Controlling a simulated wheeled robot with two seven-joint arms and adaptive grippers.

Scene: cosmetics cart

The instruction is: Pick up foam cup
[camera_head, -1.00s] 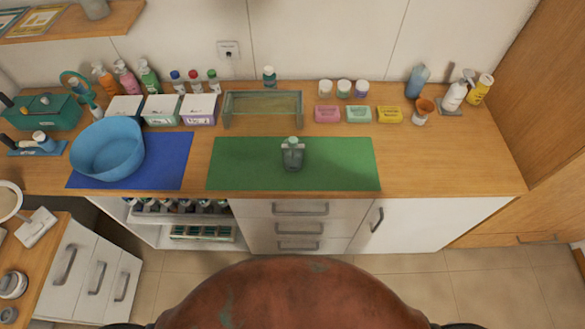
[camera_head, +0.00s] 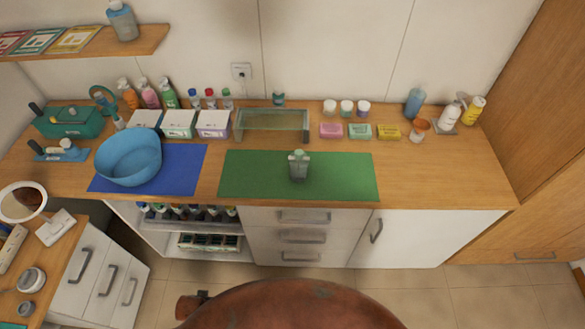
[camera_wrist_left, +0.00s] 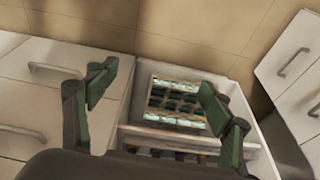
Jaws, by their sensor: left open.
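No cup can be named as the foam cup with certainty. An orange cup (camera_head: 420,125) stands at the right of the counter, before the white pump bottle. A small grey-green container (camera_head: 299,165) stands upright on the green mat (camera_head: 245,178); its details are too small to tell. My left gripper (camera_wrist_left: 158,76) is open in the left wrist view, with nothing between its fingers. It points toward the cabinet fronts and the open shelf below the counter, away from both items. My right gripper is not in view.
A blue basin (camera_head: 128,158) sits on a blue mat (camera_head: 190,170). A glass-topped stand (camera_head: 272,122) and colored soap boxes (camera_head: 360,131) line the back. The counter right of the green mat is clear. A side cart with a round mirror (camera_head: 22,202) stands at the lower left.

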